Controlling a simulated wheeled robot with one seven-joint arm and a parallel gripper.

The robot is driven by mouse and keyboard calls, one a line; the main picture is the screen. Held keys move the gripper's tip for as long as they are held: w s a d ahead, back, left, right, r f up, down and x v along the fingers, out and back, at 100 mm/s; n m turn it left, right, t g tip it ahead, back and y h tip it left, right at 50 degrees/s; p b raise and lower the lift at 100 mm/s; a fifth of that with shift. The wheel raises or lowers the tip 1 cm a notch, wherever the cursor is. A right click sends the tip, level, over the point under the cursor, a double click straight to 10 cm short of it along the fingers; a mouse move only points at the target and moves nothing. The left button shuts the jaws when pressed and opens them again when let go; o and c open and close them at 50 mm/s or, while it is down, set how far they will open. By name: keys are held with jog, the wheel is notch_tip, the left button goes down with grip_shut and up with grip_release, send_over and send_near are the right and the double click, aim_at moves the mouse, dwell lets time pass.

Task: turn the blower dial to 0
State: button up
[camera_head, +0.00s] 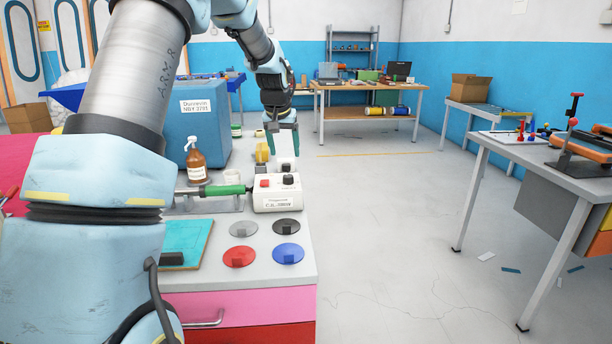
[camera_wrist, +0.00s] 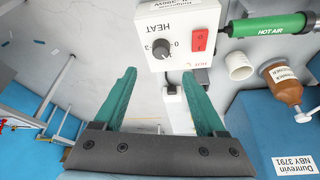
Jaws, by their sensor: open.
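The blower control box (camera_head: 277,199) is white and stands near the right edge of the bench, with a black dial (camera_head: 288,180) and a red switch (camera_head: 264,182) on top. In the wrist view the black dial (camera_wrist: 161,48) sits under the word HEAT, beside the red switch (camera_wrist: 200,42). A 0 is printed to its right; I cannot tell where it points. The green hot air blower (camera_wrist: 268,28) lies beside the box. My gripper (camera_head: 284,150) is open and empty, above and behind the box. In the wrist view my gripper (camera_wrist: 160,74) has its fingertips apart, short of the dial.
A brown spray bottle (camera_head: 195,160), a white cup (camera_head: 232,177) and a large blue box (camera_head: 196,122) stand left of the control box. Coloured discs, including a red disc (camera_head: 239,256), lie in front. Open floor (camera_head: 390,220) is to the right.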

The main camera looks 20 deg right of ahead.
aim_at(288, 176)
jog(key=p+x, duration=0.2)
jog(key=x, duration=0.8)
jog(key=shift+f+p, duration=0.25)
jog(key=shift+p, duration=0.1)
jog(key=shift+c, duration=0.3)
grip_shut()
